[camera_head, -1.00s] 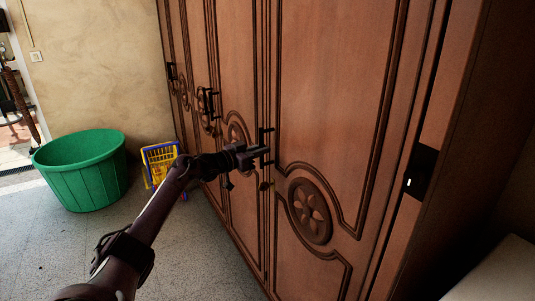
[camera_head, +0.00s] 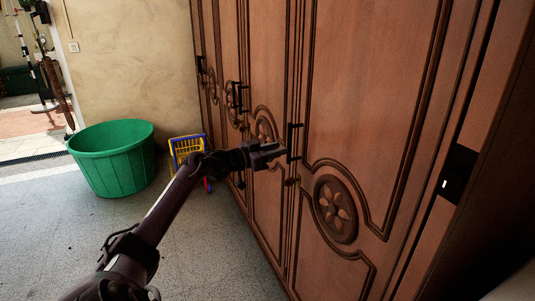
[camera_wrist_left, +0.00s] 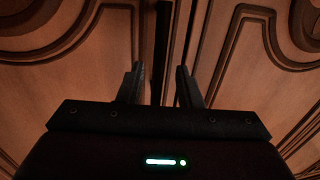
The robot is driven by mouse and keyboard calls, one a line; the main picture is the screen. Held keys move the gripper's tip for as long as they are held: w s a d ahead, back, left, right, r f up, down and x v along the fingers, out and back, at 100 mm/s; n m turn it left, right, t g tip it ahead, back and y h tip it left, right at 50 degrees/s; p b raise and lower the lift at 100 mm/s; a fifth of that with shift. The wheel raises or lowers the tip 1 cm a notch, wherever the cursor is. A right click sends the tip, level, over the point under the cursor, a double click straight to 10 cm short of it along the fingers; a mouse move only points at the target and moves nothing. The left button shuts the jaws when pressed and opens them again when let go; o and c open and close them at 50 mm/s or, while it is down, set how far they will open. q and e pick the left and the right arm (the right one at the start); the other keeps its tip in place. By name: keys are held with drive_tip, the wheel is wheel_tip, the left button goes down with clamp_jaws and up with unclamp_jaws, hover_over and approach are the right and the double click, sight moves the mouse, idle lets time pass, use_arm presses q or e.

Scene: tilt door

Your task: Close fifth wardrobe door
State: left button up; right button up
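The wooden wardrobe has several tall carved doors, and they look flush or nearly flush in the head view. The nearest large door (camera_head: 365,95) has a flower medallion (camera_head: 335,208). A dark bar handle (camera_head: 293,142) is beside its left edge. My left gripper (camera_head: 284,151) is at this handle; whether it touches is unclear. In the left wrist view its two fingers (camera_wrist_left: 160,85) are apart, with a dark vertical bar and a door seam (camera_wrist_left: 178,45) between and beyond them. Nothing is clearly gripped. My right gripper is not in view.
A green tub (camera_head: 113,160) and a blue and yellow toy cart (camera_head: 187,150) stand on the floor left of the wardrobe. More handles (camera_head: 236,97) jut out farther along. A dark latch plate (camera_head: 458,174) is at the right. The floor at lower left is clear.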

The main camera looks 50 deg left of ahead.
use_arm(q)
drive_tip(key=shift+v, duration=1.65)
